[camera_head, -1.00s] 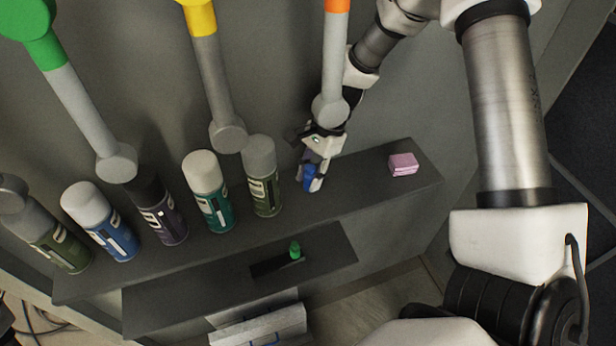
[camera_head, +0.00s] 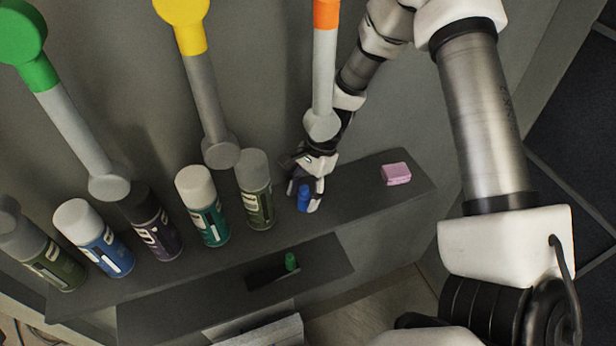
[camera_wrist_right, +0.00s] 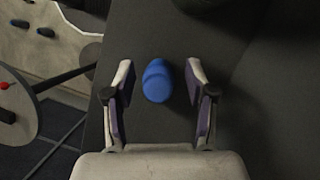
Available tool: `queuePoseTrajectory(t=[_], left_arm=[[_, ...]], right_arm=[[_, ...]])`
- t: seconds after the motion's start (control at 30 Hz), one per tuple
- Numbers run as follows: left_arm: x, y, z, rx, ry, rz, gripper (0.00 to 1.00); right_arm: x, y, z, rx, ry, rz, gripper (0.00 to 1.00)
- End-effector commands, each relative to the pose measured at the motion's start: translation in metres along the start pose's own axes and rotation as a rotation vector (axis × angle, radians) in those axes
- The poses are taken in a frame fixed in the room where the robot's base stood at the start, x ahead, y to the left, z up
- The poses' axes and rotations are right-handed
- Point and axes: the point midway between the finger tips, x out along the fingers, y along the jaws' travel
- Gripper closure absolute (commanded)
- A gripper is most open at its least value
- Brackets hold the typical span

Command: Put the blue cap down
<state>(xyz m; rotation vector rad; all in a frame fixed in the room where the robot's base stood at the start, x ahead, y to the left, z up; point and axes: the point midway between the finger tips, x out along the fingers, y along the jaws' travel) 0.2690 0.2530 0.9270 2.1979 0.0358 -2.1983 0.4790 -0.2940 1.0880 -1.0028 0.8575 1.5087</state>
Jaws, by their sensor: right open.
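The blue cap (camera_head: 303,198) stands on the dark shelf (camera_head: 345,190), between the spray cans and the pink block. In the right wrist view the blue cap (camera_wrist_right: 157,81) sits between the two fingers, with a gap on each side. My right gripper (camera_head: 306,203) is open around the cap at shelf height; its fingers (camera_wrist_right: 159,100) do not touch the cap. In the head view the gripper partly hides the cap. My left gripper is not in view.
A pink block (camera_head: 396,174) lies on the shelf to the right. Several spray cans, including a green-brown one (camera_head: 257,205) close by, stand to the left. A lower ledge (camera_head: 190,305) holds a small green piece (camera_head: 291,262). An orange-topped rod (camera_head: 323,70) rises beside my right arm.

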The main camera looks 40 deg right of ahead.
Motion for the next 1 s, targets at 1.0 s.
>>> queuePoseTrajectory(t=[1.0], left_arm=[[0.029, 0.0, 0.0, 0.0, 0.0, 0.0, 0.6]], right_arm=[[-0.118, 0.0, 0.0, 0.001, 0.0, -0.002, 0.44]])
